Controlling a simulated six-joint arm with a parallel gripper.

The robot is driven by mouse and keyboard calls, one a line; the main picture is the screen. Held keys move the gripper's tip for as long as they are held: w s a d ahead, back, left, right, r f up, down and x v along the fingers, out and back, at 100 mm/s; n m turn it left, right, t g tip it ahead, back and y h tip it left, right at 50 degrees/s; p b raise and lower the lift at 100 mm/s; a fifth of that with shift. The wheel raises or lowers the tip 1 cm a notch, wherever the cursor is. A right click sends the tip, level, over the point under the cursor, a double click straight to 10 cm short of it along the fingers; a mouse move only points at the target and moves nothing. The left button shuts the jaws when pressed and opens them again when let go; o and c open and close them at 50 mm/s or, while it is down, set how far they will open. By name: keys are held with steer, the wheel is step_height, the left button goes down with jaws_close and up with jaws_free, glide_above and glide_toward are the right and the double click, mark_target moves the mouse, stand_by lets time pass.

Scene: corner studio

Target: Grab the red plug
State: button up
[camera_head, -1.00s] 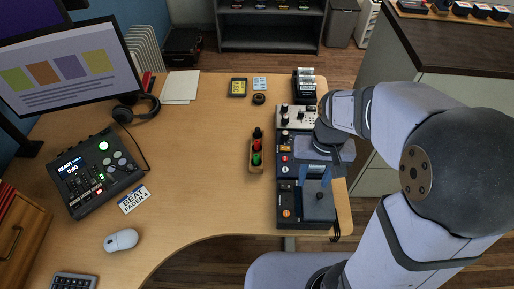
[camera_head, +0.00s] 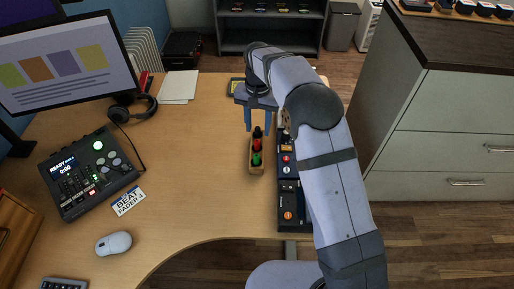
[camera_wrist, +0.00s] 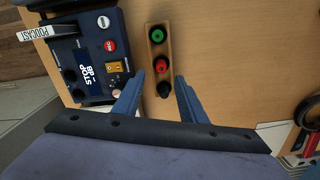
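The red plug (camera_head: 257,147) stands in a small wooden holder (camera_head: 251,160), between a black plug (camera_head: 257,132) and a green plug (camera_head: 256,159). In the wrist view the red plug (camera_wrist: 160,65) is the middle one, with the green plug (camera_wrist: 157,36) above it and the black plug (camera_wrist: 163,89) below. My gripper (camera_head: 262,127) is over the far end of the holder, its blue fingers apart and empty. In the wrist view its fingertips (camera_wrist: 160,78) lie on either side of the row, near the red and black plugs. I cannot tell the exact height above them.
Blue panels with knobs and buttons (camera_head: 287,190) stand close to the right of the holder, partly hidden by my arm. A mixer (camera_head: 90,170), a mouse (camera_head: 114,243) and a label card (camera_head: 128,201) lie to the left. The desk between is clear.

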mark_target(257, 141)
steer(key=shift+s+a+f+p, duration=0.1)
steer(key=shift+f+p, duration=1.15)
steer(key=shift+f, duration=2.45)
jaws_close()
